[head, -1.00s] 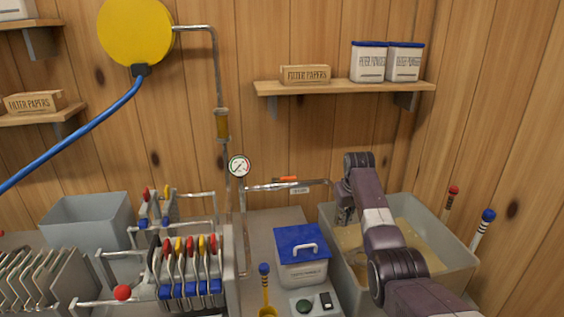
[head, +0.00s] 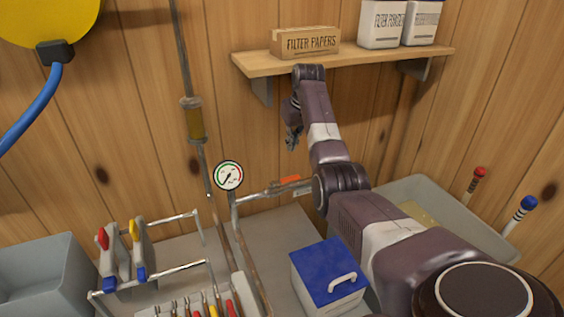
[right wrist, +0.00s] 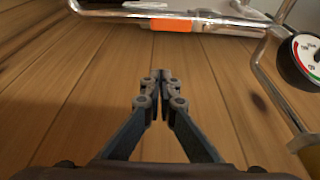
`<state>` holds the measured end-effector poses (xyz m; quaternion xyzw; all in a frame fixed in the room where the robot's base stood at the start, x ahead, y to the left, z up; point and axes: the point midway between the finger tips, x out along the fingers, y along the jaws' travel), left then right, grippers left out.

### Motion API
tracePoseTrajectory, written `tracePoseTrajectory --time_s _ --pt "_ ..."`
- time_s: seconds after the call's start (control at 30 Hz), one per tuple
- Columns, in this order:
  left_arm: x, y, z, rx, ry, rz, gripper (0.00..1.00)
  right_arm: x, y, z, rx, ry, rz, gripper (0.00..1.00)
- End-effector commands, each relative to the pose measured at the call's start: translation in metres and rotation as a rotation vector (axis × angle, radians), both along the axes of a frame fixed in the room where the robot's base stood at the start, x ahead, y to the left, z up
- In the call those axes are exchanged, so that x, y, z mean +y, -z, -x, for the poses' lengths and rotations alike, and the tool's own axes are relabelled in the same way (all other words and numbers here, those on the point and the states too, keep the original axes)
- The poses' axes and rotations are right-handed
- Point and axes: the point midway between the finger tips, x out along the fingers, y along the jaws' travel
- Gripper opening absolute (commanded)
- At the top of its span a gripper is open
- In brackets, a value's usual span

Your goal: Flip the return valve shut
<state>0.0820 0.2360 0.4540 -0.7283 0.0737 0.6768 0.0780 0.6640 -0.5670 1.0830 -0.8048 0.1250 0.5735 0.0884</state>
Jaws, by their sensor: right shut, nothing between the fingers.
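The return valve's orange lever (head: 290,181) lies along the horizontal metal pipe (head: 262,194), right of the pressure gauge (head: 229,176). In the right wrist view the orange lever (right wrist: 171,25) is at the top, lying along the pipe. My right gripper (head: 291,143) is above the lever in the head view, in front of the plank wall and below the shelf. Its fingers (right wrist: 160,75) are shut with nothing between them, and they are apart from the lever. My left gripper is not in view.
A shelf (head: 345,60) with a filter papers box (head: 304,41) is just above my right arm. A blue-lidded container (head: 329,277) stands below the pipe. A grey tub (head: 420,190) is partly hidden behind my arm. A sight glass (head: 193,120) hangs left.

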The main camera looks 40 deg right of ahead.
Motion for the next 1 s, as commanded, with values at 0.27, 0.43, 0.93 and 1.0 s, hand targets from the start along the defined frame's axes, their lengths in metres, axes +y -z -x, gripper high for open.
tracePoseTrajectory --time_s 0.27,0.43,0.93,1.0 --pt "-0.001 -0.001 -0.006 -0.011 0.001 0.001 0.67 0.000 -0.001 0.000 -0.001 0.001 0.000 0.00" --pt "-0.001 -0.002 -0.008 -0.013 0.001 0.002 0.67 0.000 0.002 -0.001 0.000 0.000 0.000 0.00" --pt "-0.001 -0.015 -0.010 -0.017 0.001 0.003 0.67 -0.007 0.066 -0.021 0.003 0.000 -0.002 0.00" --pt "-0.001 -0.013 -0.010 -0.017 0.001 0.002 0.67 -0.007 0.074 -0.024 0.000 -0.001 -0.002 0.00"
